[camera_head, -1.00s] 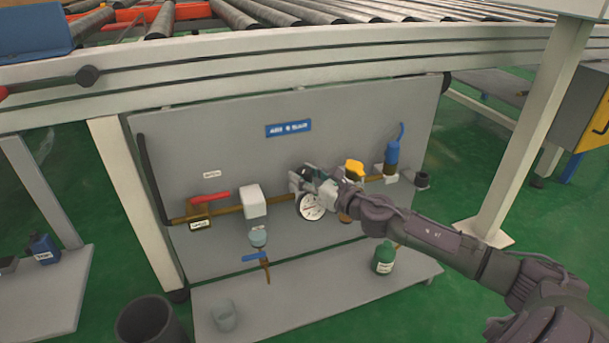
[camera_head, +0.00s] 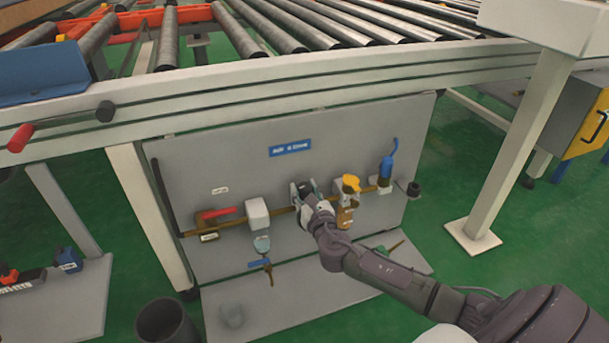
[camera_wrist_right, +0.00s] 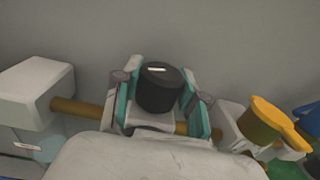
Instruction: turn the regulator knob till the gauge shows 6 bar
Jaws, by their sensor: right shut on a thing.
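The regulator knob (camera_wrist_right: 160,88) is a black cylinder with a white mark on top, in the middle of the right wrist view. My right gripper (camera_wrist_right: 163,98) has its teal-lined fingers on either side of the knob and is shut on it. In the head view my right gripper (camera_head: 304,190) is at the middle of the brass pipe on the grey panel, and my arm covers the spot below it. The gauge face does not show in either view now, so its reading cannot be seen. My left gripper is not in view.
Left of the knob are a white block (camera_head: 256,214) and a red-handled valve (camera_head: 219,212). Right of it are a yellow-topped unit (camera_head: 350,184) and a blue-topped one (camera_head: 386,172). The conveyor frame (camera_head: 300,85) runs above the panel. A dark bin (camera_head: 165,322) stands on the floor.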

